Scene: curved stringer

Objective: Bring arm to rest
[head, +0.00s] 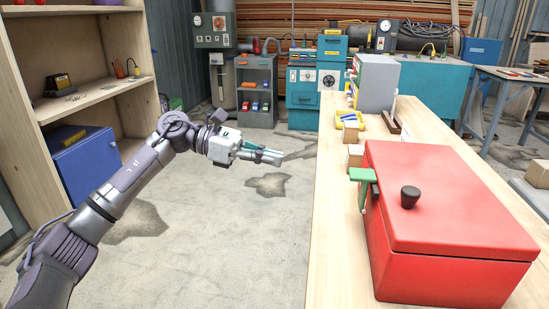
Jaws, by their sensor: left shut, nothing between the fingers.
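My left arm reaches in from the lower left. Its gripper (268,156) is in the air over the open floor, left of the workbench, pointing right. The fingers are together with nothing between them. The gripper touches nothing. My right arm and gripper are not in this view.
A workbench (335,230) on the right carries a closed red box (440,205) with a black knob (410,197) and a green latch (362,176). A wooden shelf (95,103) with a blue cabinet (85,165) stands at left. The concrete floor (215,240) between is clear.

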